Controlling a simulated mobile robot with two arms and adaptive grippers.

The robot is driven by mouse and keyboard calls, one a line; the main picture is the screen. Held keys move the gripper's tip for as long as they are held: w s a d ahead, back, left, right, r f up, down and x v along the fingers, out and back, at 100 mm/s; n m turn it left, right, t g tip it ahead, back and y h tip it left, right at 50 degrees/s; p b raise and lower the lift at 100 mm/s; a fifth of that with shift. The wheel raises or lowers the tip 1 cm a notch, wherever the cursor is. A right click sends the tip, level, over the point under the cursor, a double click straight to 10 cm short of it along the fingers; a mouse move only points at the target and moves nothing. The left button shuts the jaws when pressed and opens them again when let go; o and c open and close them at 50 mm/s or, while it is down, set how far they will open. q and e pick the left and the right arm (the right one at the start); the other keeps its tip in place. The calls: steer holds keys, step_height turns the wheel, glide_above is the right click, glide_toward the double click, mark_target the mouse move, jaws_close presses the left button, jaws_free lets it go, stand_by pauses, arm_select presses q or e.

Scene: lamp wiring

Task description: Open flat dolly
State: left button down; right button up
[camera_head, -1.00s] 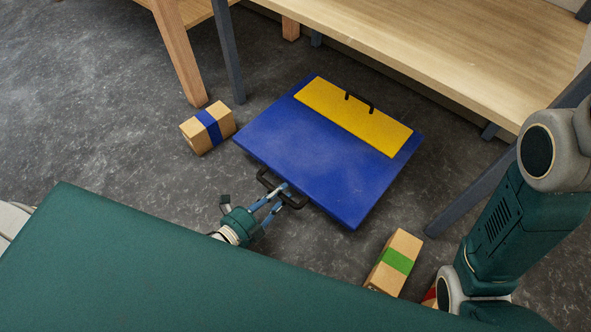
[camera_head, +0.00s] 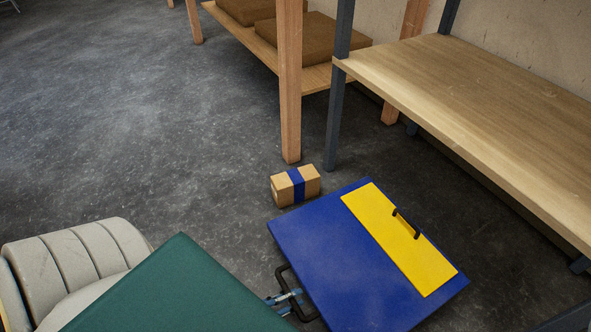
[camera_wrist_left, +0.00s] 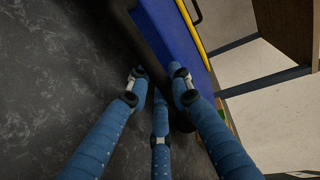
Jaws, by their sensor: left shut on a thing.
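The flat dolly is a blue square board (camera_head: 335,255) low over the floor at the bottom right of the head view. A yellow strip (camera_head: 385,235) with a small black handle (camera_head: 406,223) runs along its far side. A larger black handle (camera_head: 283,279) sticks out from its near left edge. My left gripper (camera_head: 290,299) is shut on this near handle; my green body hides part of the arm. In the left wrist view, the fingers (camera_wrist_left: 158,90) close around the dark handle, with the blue board (camera_wrist_left: 170,35) beyond. My right gripper is out of view.
A cardboard box with blue tape (camera_head: 283,192) lies close to the board's far left edge. A wooden bench (camera_head: 470,95) with grey legs stands behind the board, and a shelf with brown slabs (camera_head: 305,38) stands beside it. The floor at left (camera_head: 130,120) is clear.

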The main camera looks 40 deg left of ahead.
arm_select(q)
steer(key=c, duration=1.5)
jaws_free()
steer(key=shift+c, duration=0.2)
steer(key=v, duration=1.2)
steer(key=shift+a, duration=0.1)
